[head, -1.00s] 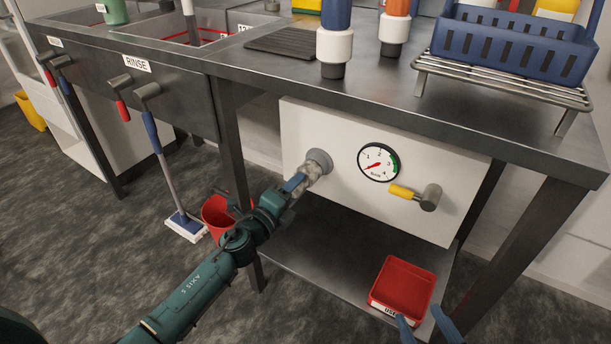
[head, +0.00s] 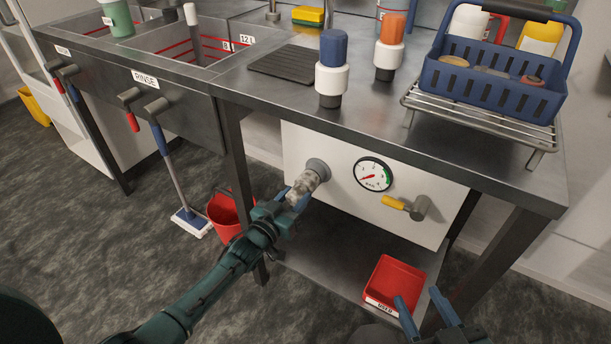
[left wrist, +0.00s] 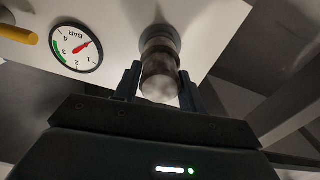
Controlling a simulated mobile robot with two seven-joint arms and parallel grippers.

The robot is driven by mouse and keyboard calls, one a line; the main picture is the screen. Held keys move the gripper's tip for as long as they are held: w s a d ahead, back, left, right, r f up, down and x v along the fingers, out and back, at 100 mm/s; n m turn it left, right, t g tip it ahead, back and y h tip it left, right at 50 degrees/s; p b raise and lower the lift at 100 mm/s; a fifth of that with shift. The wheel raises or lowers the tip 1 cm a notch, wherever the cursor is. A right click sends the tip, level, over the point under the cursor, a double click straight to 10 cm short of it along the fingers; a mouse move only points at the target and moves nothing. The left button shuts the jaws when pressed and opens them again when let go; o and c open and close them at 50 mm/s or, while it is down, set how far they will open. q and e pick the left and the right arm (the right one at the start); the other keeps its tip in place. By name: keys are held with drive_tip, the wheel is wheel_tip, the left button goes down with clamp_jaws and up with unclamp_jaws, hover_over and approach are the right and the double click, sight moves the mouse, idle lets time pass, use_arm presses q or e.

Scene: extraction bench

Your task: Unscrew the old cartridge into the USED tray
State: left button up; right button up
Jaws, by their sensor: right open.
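The old cartridge (head: 303,187), a mottled grey-beige cylinder, sits in a round grey socket on the white panel; it also shows in the left wrist view (left wrist: 159,80). My left gripper (head: 294,198) is at its outer end. In the left wrist view my left fingers (left wrist: 160,88) lie along both sides of the cartridge and appear shut on it. The red USED tray (head: 374,297) is on the lower shelf and looks empty. My right gripper (head: 420,300) is open and empty in front of the tray's right side.
A pressure gauge (head: 373,175) and a yellow-handled valve (head: 407,206) are right of the socket. The bench top (head: 290,112) overhangs the panel. A red bucket (head: 226,214) stands behind my left arm. Blue-capped (head: 333,75) and orange-capped (head: 389,55) cartridges stand on top.

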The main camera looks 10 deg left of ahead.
use_arm(q)
drive_tip(key=o, duration=0.4)
drive_tip(key=shift+o, duration=0.2)
drive_tip(key=shift+m, duration=0.3)
drive_tip(key=m+b, duration=0.1)
drive_tip(key=m, duration=0.4)
drive_tip(key=shift+f+m, duration=0.1)
drive_tip(key=shift+m, duration=0.2)
drive_tip(key=m+b, duration=0.1)
drive_tip(key=m, duration=0.3)
drive_tip(key=shift+f, duration=0.1)
drive_tip(key=m+b, duration=0.3)
drive_tip(key=m, duration=0.7)
drive_tip(key=shift+b, duration=0.4)
drive_tip(key=shift+m, duration=1.2)
drive_tip(key=shift+r, duration=0.2)
